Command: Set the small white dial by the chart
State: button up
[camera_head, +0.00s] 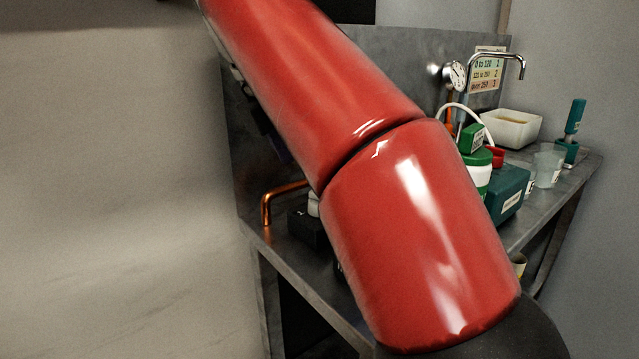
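The chart (487,72) is on the back panel at the right, with rows reading about "0 to 120 1", "121 to 250 2" and "over 250 3". A round white-faced gauge (457,75) stands just left of the chart; its reading is too small to tell. A small white dial is not clearly seen; a pale knob-like part (313,204) shows above a black box, half hidden by my red arm, and I cannot tell what it is. My arm crosses the middle of the view and hides much of the bench. My gripper is not in view.
The metal bench (583,172) holds a teal box (508,190), a white tub (512,128), a clear cup (548,168) and a teal bottle-like item (575,117). A curved tap (510,58) is above. A copper pipe (267,208) stands at the left edge.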

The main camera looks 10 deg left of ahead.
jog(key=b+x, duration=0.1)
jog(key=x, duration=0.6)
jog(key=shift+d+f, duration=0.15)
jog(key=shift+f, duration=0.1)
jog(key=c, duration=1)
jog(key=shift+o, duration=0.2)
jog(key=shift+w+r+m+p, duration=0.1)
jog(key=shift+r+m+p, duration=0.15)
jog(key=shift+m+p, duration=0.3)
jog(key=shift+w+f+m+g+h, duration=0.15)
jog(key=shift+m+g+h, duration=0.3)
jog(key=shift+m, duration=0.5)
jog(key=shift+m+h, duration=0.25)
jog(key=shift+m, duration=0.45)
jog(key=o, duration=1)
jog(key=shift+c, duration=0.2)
